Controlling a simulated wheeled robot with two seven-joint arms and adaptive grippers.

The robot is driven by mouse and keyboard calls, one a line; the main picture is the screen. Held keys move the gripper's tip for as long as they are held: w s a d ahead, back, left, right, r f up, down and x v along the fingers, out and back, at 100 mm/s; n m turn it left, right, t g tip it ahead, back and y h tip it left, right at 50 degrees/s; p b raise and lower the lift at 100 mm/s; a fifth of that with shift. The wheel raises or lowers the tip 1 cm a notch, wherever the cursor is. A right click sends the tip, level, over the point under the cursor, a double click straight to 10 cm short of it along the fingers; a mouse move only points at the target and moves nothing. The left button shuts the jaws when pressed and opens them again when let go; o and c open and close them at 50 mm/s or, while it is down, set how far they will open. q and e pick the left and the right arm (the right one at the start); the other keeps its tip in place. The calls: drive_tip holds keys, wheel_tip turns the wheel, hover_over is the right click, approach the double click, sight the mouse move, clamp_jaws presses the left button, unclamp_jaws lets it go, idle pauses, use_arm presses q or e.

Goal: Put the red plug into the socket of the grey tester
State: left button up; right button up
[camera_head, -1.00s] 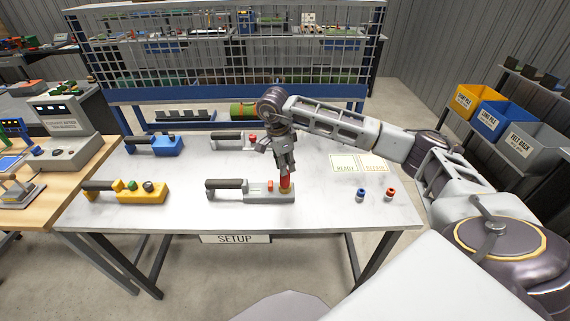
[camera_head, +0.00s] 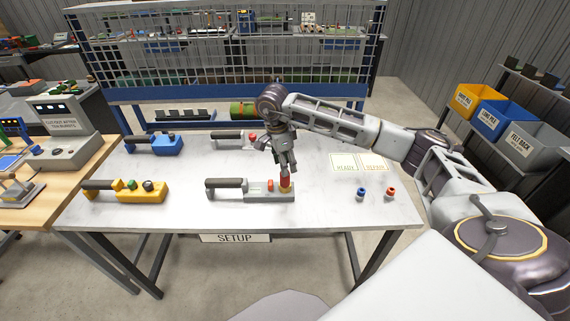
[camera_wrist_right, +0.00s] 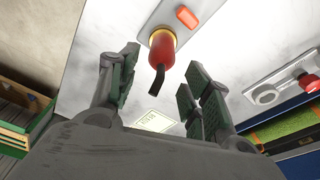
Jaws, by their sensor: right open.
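The grey tester (camera_head: 262,196) with a black handle lies at the front middle of the table. The red plug (camera_head: 285,182) stands upright in the yellow-ringed socket at the tester's right end. In the right wrist view the red plug (camera_wrist_right: 161,48) sits inside the yellow ring, its short black cable end pointing towards me. My right gripper (camera_head: 284,170) is open just above the plug, its fingers apart and clear of it. My left gripper is not in view.
A yellow tester (camera_head: 140,194), a blue tester (camera_head: 166,146) and a second grey tester (camera_head: 234,138) lie on the table (camera_head: 330,213). The front right is mostly clear.

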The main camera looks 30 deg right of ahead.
wheel_tip(320, 180, up, 11)
drive_tip(key=a, duration=0.1)
drive_tip(key=shift+w+a, duration=0.15)
drive_tip(key=shift+a, duration=0.15)
idle(0.4)
idle(0.9)
